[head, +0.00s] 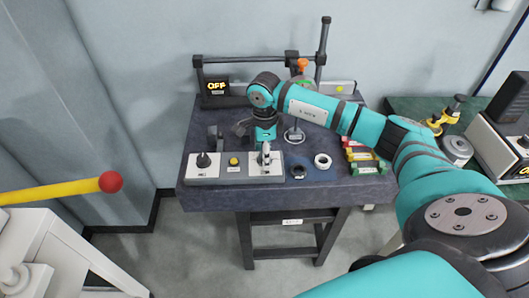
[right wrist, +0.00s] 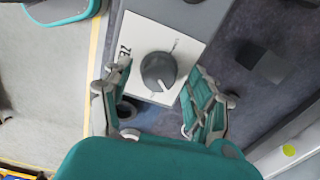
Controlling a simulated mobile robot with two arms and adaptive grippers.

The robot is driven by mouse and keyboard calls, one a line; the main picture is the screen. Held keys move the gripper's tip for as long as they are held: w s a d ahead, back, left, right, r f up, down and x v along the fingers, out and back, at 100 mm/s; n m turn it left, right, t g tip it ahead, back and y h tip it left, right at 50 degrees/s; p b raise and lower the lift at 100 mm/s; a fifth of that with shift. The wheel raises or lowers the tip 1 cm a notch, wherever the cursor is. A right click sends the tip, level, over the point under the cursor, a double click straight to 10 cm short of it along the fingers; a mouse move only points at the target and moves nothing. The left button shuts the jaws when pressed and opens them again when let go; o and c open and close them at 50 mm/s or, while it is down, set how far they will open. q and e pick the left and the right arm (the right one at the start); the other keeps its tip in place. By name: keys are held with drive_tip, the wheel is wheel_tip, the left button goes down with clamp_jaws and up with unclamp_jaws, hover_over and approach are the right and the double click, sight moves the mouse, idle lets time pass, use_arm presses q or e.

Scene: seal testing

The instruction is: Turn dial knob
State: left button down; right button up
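The dial knob (right wrist: 158,72) is round and dark grey with a pale pointer mark. It sits on a white panel (right wrist: 140,38) with dark lettering in the right wrist view. In the head view this appears to be the white control box (head: 258,180) at the table's front, its knob largely hidden by my gripper. My right gripper (head: 265,148) reaches down over it. In the right wrist view the open fingers of this gripper (right wrist: 157,72) stand on either side of the knob, with visible gaps. I cannot tell their height above it. My left gripper is out of view.
On the dark table (head: 215,199), a yellow button (head: 234,161) and a box with a black knob (head: 203,160) stand left. Rings (head: 322,161) and coloured blocks (head: 364,168) lie right. A rack with an OFF display (head: 217,87) stands behind. A red-tipped yellow lever (head: 60,190) juts in left.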

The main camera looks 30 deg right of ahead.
wheel_tip(320, 180, up, 12)
idle(0.6)
drive_tip(key=shift+f, duration=0.1)
idle(0.4)
